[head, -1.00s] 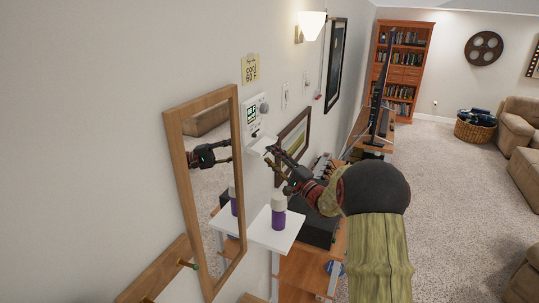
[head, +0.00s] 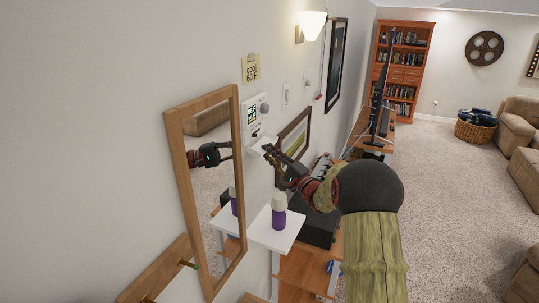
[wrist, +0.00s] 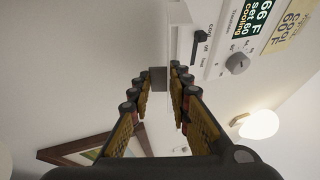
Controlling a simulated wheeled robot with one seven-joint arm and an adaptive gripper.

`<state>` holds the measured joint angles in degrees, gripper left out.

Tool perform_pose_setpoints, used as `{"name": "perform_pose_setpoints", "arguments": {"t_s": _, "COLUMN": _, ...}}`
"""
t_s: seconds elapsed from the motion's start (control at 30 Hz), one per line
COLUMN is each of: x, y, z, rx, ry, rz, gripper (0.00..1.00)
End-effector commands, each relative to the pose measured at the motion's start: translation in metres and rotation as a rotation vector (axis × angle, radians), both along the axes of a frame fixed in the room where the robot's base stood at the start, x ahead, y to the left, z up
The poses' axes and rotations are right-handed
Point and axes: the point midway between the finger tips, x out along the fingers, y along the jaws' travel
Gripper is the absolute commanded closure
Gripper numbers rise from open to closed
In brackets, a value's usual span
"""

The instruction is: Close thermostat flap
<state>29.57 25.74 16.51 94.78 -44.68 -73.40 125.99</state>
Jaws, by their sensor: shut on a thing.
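The white thermostat (head: 252,114) is on the left wall, with a lit display; it also shows at the upper right of the wrist view (wrist: 225,40). Its white flap (head: 260,143) stands out from the wall at the lower end of the thermostat, open. My gripper (head: 268,151) is at the flap's outer edge. In the wrist view the fingertips (wrist: 161,77) are closed in on a small grey piece at the flap's edge (wrist: 158,78). The fingers hide part of the flap.
A wood-framed mirror (head: 175,150) hangs left of the thermostat. Below is a white shelf (head: 262,236) with a purple bottle (head: 279,215). A framed picture (head: 294,136) is just beyond the flap. Open carpet (head: 445,190) lies to the right.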

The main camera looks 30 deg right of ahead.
Motion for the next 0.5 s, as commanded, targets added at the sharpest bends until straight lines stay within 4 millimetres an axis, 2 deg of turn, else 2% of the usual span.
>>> {"name": "perform_pose_setpoints", "arguments": {"t_s": 0.13, "x": -0.0001, "y": 0.0, "z": -0.0005, "rx": 0.0, "ry": 0.001, "rz": 0.0, "gripper": 1.0}}
{"name": "perform_pose_setpoints", "arguments": {"t_s": 0.5, "x": -0.0001, "y": 0.0, "z": -0.0007, "rx": -0.002, "ry": 0.003, "rz": 0.0, "gripper": 1.0}}
